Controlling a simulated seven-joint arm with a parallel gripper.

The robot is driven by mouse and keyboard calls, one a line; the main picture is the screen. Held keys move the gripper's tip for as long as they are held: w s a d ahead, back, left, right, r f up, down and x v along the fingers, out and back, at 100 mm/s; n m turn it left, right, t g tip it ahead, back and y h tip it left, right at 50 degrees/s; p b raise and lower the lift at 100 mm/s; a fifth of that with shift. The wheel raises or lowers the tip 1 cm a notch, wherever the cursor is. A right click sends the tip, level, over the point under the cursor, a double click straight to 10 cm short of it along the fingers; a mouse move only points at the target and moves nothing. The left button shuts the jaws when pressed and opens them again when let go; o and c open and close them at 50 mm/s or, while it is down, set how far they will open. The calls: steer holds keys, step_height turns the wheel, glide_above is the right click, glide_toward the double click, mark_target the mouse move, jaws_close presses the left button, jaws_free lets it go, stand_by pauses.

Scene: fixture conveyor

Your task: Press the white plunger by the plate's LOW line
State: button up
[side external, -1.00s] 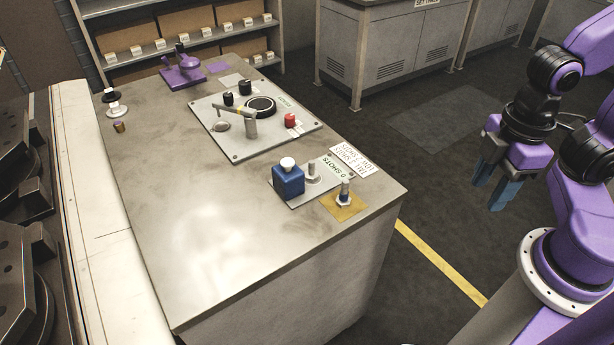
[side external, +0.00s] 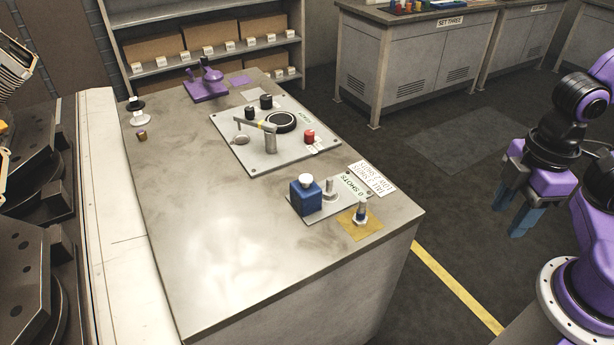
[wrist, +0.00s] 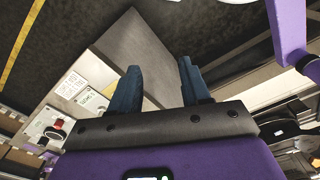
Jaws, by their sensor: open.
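The white plunger (side external: 306,180) is a round cap on top of a blue block (side external: 305,199), on a small grey plate (side external: 333,209) near the worktable's right end. The plate carries a "0 SHOTS" label. A white card (side external: 371,179) beside it has TALL and LOW lines, upside down and too small to read surely. My gripper (side external: 515,212) is at the far right, off the table, well apart from the plunger. It is open and empty, fingers pointing down; in the wrist view its two blue fingers (wrist: 160,88) are spread. The plunger is not identifiable there.
A metal post (side external: 360,213) stands on a tan pad beside the small plate, and a grey post (side external: 330,190) stands on the plate. A larger plate (side external: 245,153) with a lever, black knobs and a red button (side external: 309,137) lies behind. The table's near-left surface is clear.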

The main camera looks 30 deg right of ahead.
jaws_close()
stand_by(1.5)
